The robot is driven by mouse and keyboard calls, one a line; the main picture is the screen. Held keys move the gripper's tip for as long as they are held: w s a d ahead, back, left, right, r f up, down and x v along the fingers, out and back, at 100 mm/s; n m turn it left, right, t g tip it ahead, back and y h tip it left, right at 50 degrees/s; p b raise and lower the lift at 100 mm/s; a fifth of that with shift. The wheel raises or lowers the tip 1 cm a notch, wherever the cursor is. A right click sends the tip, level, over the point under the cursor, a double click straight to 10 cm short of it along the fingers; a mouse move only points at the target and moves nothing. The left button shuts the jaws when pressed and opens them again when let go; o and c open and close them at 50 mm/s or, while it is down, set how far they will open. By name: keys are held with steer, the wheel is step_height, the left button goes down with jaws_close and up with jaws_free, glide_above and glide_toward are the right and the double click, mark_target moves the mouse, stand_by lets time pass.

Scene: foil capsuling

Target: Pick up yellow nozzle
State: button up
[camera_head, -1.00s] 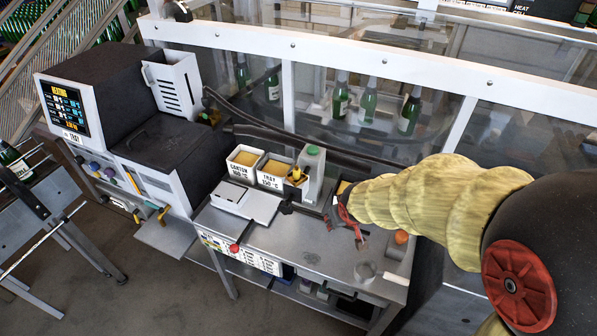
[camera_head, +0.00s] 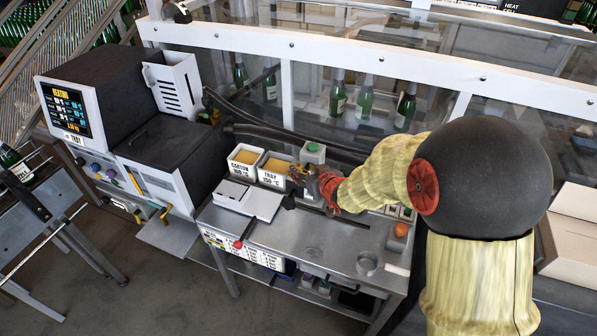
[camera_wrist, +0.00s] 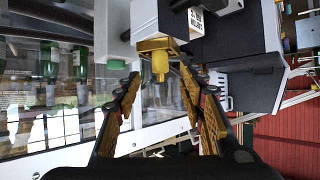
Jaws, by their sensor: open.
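The yellow nozzle (camera_wrist: 160,66) shows in the wrist view, hanging from a brass-coloured bracket (camera_wrist: 158,45) near the top middle. My gripper (camera_wrist: 160,92) is open, with its two orange-padded fingers on either side of the nozzle's line. The nozzle lies between or just beyond the fingertips, and I see no contact. In the head view my gripper (camera_head: 300,176) is at the back of the steel bench, by the grey post with the green button (camera_head: 313,148). There it largely hides the nozzle.
Two white bins labelled CARTON (camera_head: 243,160) and TRAY (camera_head: 271,180) stand left of my gripper. A white scale-like box (camera_head: 248,200) sits in front of them. Clear panels with a white frame (camera_head: 287,95) rise behind the bench. The bench front (camera_head: 315,255) is mostly clear.

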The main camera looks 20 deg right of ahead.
mark_target(300, 167)
steer(key=x, duration=0.3)
steer(key=shift+w, duration=0.25)
steer(key=shift+a, duration=0.1)
steer(key=shift+c, duration=0.9)
jaws_close()
